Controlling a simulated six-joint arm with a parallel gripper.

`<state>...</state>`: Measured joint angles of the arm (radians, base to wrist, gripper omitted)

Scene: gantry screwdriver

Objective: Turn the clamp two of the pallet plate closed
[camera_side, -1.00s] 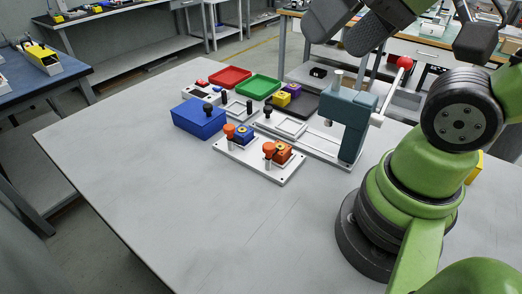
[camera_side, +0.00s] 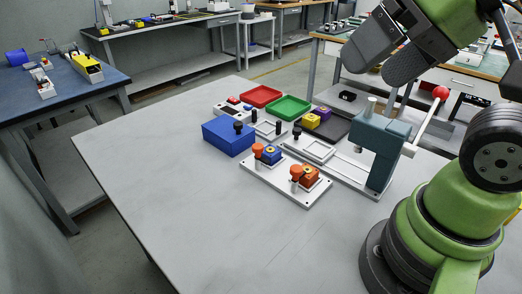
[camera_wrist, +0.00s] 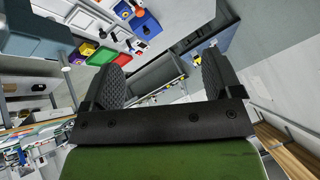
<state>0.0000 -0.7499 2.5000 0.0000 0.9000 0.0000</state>
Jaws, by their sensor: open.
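The pallet plate (camera_side: 276,178) is a light grey plate lying on the grey table in the side view. Beside each block stands a clamp with an orange knob, one at the left (camera_side: 257,149) and one nearer the front (camera_side: 296,171). I cannot tell from the frames which is clamp two, or how far each is turned. My gripper (camera_side: 388,54) is open and empty, high above the table and to the right of the plate. Its two dark fingers stand apart in the wrist view (camera_wrist: 160,80).
A teal press (camera_side: 380,147) with a red-balled lever (camera_side: 440,92) stands right of the plate, below my gripper. A blue box (camera_side: 228,137), a red tray (camera_side: 262,96) and a green tray (camera_side: 289,107) lie behind. The table's front left is clear.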

